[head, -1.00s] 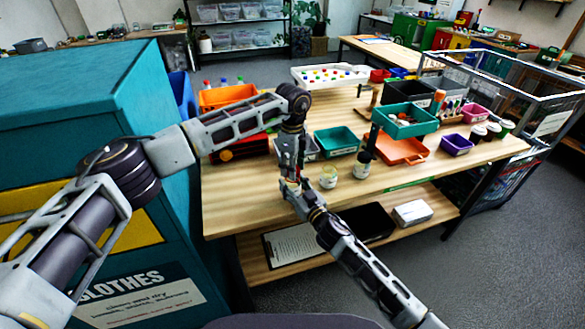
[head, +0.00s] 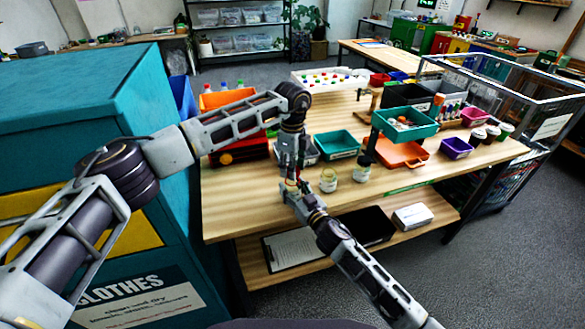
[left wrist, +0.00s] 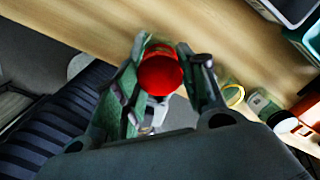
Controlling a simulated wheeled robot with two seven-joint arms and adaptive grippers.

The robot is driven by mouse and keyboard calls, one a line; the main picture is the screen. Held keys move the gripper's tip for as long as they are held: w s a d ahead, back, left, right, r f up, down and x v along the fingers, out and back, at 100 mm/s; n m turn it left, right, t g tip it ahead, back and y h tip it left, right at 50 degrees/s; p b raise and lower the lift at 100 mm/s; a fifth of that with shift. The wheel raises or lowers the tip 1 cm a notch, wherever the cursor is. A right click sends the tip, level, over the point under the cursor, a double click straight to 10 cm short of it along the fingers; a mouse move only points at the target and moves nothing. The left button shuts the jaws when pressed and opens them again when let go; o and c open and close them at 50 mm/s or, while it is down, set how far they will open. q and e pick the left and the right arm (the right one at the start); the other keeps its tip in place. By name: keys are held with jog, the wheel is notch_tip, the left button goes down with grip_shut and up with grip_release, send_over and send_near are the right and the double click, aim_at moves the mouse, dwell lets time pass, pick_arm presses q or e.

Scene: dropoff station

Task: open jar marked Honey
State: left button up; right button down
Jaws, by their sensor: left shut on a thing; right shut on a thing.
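In the left wrist view, my left gripper (left wrist: 163,78) is shut on a round red lid (left wrist: 160,74), with one finger on each side of it. The jar under the lid is mostly hidden. No label on this jar can be read. I cannot tell whether lid and jar are apart.
Two other small jars stand near the table's front edge, a left one (head: 328,183) and a right one (head: 361,172). Behind them are a teal bin (head: 336,145) and an orange tray (head: 402,155). A teal clothes container (head: 90,90) stands at left. The front left tabletop (head: 235,210) is clear.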

pick_arm(q)
jog(key=shift+r, duration=1.8)
pick_arm(e)
jog(key=c, duration=0.6)
grip_release()
jog(key=shift+s+d, duration=0.1)
jog(key=shift+s, duration=0.05)
jog(key=shift+v, duration=5.8)
